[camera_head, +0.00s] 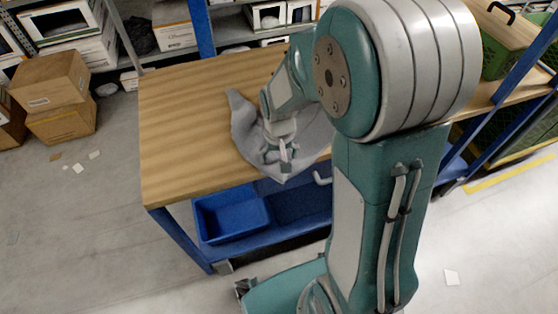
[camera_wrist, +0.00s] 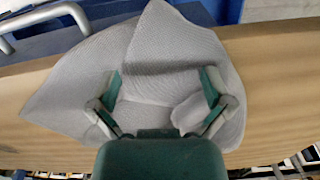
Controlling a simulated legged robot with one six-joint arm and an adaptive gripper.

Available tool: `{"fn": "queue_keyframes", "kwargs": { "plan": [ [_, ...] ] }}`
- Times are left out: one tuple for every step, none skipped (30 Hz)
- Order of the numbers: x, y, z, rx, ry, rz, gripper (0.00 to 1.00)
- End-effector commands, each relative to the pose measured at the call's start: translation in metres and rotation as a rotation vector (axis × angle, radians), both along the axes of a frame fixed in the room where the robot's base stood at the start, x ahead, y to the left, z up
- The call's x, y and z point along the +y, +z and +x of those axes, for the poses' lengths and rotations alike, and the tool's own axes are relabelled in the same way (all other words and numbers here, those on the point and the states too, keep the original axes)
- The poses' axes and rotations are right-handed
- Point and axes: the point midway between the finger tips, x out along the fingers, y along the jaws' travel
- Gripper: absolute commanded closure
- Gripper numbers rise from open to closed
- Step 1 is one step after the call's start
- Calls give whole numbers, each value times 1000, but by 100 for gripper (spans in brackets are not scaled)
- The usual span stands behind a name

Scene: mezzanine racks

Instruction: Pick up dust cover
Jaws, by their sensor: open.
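The dust cover (camera_head: 244,125) is a grey fabric sheet lying crumpled on the wooden workbench top (camera_head: 185,115), near its front edge. It also shows in the wrist view (camera_wrist: 165,50), filling the middle, with folds and raised corners. My gripper (camera_head: 279,160) is over the cover in the head view. In the wrist view my gripper (camera_wrist: 163,90) has its two green fingers spread apart, with grey fabric between and around them. I cannot tell whether the fingertips touch the fabric. My arm hides part of the cover's right side in the head view.
Blue bins (camera_head: 232,214) sit on the shelf beneath the bench. Cardboard boxes (camera_head: 52,95) stand on the floor at left. Shelving with white boxes (camera_head: 270,15) is behind the bench. A green crate (camera_head: 500,50) is at the right. The bench's left part is clear.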

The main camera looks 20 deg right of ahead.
Motion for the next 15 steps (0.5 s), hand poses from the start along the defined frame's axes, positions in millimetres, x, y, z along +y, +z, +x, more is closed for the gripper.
{"fn": "queue_keyframes", "kwargs": {
  "plan": [
    [0,0,0,0,0,0,0],
    [0,0,0,0,0,0,0],
    [0,0,0,0,0,0,0],
    [0,0,0,0,0,0,0],
    [0,0,0,0,0,0,0],
    [0,0,0,0,0,0,0],
    [0,0,0,0,0,0,0],
    [0,-1,0,1,0,0,0],
    [0,-1,0,1,0,0,0],
    [0,-2,0,1,0,0,0],
    [0,-3,0,1,0,0,0],
    [0,-4,0,1,0,0,0],
    [0,-6,0,2,0,0,0],
    [0,-7,0,2,0,0,0],
    [0,-8,0,2,0,0,0]
  ]
}}
